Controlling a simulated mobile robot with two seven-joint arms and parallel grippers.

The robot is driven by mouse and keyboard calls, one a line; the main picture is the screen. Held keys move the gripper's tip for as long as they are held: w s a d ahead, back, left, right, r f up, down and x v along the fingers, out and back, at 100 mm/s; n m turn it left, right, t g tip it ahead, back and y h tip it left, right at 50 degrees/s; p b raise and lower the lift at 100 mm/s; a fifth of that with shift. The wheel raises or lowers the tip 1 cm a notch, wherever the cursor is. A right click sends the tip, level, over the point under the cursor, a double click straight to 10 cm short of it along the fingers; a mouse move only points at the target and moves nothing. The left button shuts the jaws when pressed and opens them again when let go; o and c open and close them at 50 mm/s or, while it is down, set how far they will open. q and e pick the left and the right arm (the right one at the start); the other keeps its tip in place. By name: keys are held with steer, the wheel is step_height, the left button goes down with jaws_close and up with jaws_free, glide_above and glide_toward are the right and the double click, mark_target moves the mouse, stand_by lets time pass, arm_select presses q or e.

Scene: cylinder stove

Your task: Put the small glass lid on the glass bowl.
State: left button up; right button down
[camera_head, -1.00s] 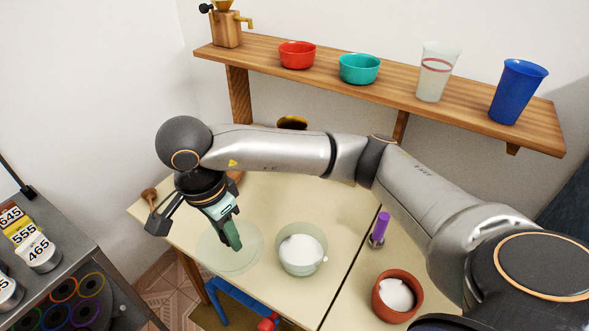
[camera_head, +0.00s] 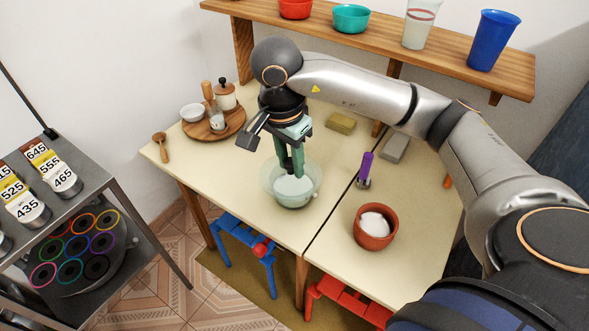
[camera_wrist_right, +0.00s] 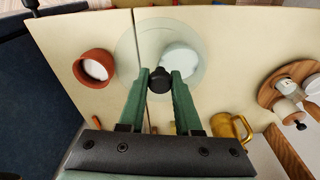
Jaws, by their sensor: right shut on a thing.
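The glass bowl (camera_head: 294,201), with white contents, stands on the cream table; it also shows in the right wrist view (camera_wrist_right: 182,62). My right gripper (camera_head: 292,170) points down above it. Its green fingers (camera_wrist_right: 161,84) are shut on the black knob (camera_wrist_right: 160,80) of the clear glass lid (camera_head: 268,177). The lid is over the bowl, and its pale disc (camera_wrist_right: 133,52) reaches out past one side of the bowl in the wrist view. I cannot tell whether lid and rim touch. My left gripper is not in view.
A round wooden tray (camera_head: 228,128) with jars is behind left, beside a wooden spoon (camera_head: 160,145). The shelf (camera_head: 440,72) runs above the back. The table's front left is clear.

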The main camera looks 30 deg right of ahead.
steer(key=w+d+f, duration=0.5)
steer(key=w+f, duration=0.1)
steer(key=f, duration=0.4)
steer(key=shift+w+f, duration=0.35)
steer(key=shift+f, duration=0.05)
steer(key=c, duration=0.6)
jaws_free()
step_height(320, 180, up, 12)
steer(key=a, duration=0.1)
steer(key=shift+s+a, duration=0.15)
steer(key=shift+s, duration=0.05)
steer(key=shift+r, duration=0.1)
